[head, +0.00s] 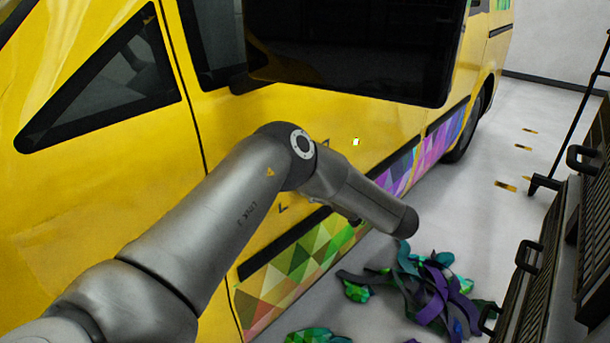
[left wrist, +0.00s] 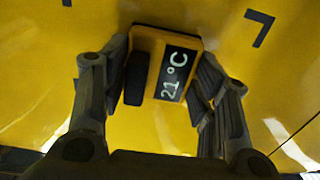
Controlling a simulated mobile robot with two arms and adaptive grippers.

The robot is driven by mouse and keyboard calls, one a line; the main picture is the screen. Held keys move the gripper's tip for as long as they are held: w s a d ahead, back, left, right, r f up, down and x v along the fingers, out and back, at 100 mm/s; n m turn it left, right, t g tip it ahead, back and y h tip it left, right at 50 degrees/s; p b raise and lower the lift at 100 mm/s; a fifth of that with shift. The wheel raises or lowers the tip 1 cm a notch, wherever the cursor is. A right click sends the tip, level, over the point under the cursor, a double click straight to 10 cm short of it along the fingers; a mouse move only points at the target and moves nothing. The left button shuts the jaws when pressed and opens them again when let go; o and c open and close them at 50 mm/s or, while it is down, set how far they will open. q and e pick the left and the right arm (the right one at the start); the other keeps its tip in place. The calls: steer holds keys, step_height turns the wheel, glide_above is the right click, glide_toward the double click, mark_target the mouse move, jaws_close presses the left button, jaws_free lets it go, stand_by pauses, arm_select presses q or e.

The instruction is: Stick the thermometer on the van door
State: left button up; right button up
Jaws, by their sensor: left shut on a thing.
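The thermometer (left wrist: 175,75) is a small yellow-orange block with a dark display reading 21 °C. In the left wrist view, the fingers of my left gripper (left wrist: 165,72) are shut on it from both sides. The yellow van door (head: 240,130) fills the background behind it; I cannot tell whether the thermometer touches it. A black corner mark (left wrist: 260,25) shows on the door beyond the thermometer, and one also shows in the head view (head: 283,208). In the head view my left arm hides the gripper and the thermometer. My right gripper is not in view.
A dark screen (head: 350,45) blocks the upper middle of the head view. Crumpled green and purple vinyl scraps (head: 440,295) lie on the floor beside the van. Black crates or carts with handles (head: 540,260) stand at right.

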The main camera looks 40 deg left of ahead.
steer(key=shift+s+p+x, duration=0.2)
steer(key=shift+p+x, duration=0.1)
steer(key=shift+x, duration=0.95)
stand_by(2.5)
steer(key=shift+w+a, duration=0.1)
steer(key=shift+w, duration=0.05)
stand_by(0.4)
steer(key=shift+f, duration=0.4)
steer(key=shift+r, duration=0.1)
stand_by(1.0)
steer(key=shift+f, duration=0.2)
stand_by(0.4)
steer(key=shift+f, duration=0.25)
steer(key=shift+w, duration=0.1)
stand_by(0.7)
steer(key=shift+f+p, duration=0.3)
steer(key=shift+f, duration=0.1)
